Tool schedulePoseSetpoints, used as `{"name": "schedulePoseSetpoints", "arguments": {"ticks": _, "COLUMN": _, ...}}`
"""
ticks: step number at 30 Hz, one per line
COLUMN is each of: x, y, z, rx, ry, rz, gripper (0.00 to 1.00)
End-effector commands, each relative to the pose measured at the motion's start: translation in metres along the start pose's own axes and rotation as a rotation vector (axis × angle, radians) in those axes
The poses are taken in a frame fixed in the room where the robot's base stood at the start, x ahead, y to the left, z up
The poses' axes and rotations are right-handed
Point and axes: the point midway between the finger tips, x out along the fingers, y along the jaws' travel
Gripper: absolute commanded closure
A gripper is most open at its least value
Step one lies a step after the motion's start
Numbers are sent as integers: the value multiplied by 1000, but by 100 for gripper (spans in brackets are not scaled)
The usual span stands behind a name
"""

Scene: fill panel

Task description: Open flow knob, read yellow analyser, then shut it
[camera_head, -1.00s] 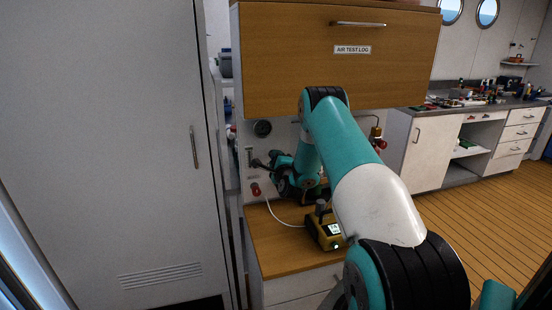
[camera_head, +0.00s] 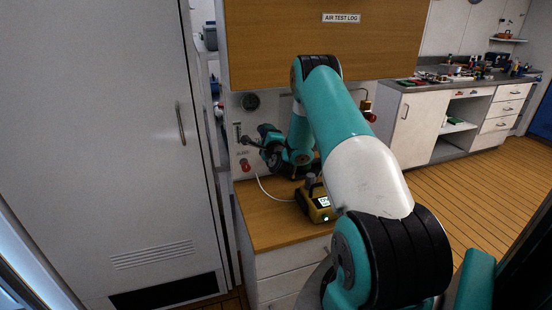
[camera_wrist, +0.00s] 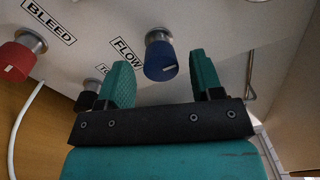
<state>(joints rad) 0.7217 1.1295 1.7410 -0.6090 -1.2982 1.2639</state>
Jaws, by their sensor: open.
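In the wrist view the blue flow knob (camera_wrist: 160,60) sits on the white panel by a "FLOW" label, with a pale mark on its face. My gripper (camera_wrist: 165,75) is open, its two teal fingers apart to either side of the knob's lower part. No clear contact shows. In the head view my gripper (camera_head: 252,141) is close to the panel and the blue knob cannot be made out. The yellow analyser (camera_head: 317,206) stands on the wooden counter with a small lit screen, too small to read.
A red knob (camera_wrist: 16,60) labelled "BLEED" is left of the flow knob, with a white hose (camera_wrist: 22,118) nearby. A round gauge (camera_head: 250,102) is above on the panel. A wooden cabinet (camera_head: 300,50) marked "AIR TEST LOG" overhangs the counter (camera_head: 262,230).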

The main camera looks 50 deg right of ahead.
Motion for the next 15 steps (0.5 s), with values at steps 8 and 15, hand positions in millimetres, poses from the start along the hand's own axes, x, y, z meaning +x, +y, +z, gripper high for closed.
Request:
{"name": "schedulePoseSetpoints", "arguments": {"ticks": 8, "x": -33, "y": 9, "z": -4, "rx": 2, "ry": 4, "rz": -1, "gripper": 40}}
{"name": "schedulePoseSetpoints", "arguments": {"ticks": 15, "x": -61, "y": 8, "z": -4, "rx": 1, "ry": 5, "rz": -2, "gripper": 40}}
